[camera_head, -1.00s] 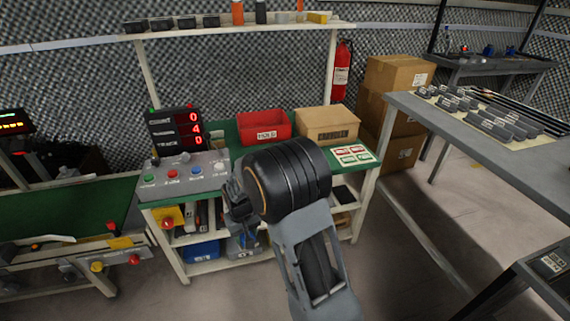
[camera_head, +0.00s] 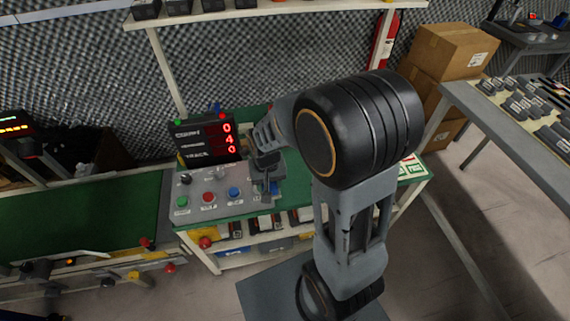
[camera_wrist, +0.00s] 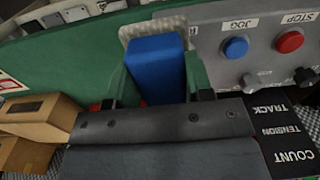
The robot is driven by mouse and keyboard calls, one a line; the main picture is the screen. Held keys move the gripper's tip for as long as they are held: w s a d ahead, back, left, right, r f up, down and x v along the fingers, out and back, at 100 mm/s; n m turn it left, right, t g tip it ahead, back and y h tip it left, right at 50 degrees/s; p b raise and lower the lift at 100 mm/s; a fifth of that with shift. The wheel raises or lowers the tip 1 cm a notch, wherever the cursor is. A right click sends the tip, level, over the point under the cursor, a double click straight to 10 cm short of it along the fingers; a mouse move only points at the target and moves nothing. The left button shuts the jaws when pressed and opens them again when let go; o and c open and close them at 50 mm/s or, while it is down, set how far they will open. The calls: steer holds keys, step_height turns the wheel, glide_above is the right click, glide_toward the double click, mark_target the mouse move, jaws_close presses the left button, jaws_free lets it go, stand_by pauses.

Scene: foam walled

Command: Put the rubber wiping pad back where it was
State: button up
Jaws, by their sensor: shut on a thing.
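My gripper (camera_wrist: 157,92) shows in the wrist view, with its two dark fingers on either side of a blue block, which I take as the rubber wiping pad (camera_wrist: 156,62). It is shut on the pad. The pad's far end lies in front of a pale textured patch (camera_wrist: 137,29) beside the control box; I cannot tell whether it touches it. In the head view my gripper (camera_head: 266,165) is over the green bench by the right end of the grey control box (camera_head: 215,201).
A lit counter display (camera_head: 205,140) stands behind the control box. In the wrist view, the JOG and STOP buttons (camera_wrist: 290,42) are close to my gripper, and a cardboard box (camera_wrist: 42,115) stands to the left. A grey table (camera_head: 520,125) is at the right.

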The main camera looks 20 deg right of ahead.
steer(key=w+d+f, duration=0.2)
steer(key=d, duration=0.1)
steer(key=w+d+f+b, duration=0.1)
steer(key=w+d+f, duration=0.1)
steer(key=d+f, duration=0.1)
steer(key=w+d+f, duration=0.3)
steer(key=d, duration=0.1)
steer(key=shift+w+d+f, duration=0.1)
steer(key=shift+d+f, duration=0.05)
steer(key=shift+d, duration=0.05)
steer(key=shift+w+d+f, duration=0.15)
steer(key=shift+f, duration=0.15)
steer(key=shift+w+d+f+b, duration=0.1)
steer(key=shift+d+f+b, duration=0.1)
steer(key=shift+f, duration=0.75)
steer(key=shift+w+d+f+b, duration=0.1)
steer(key=shift+f+b, duration=0.1)
steer(key=shift+f, duration=0.7)
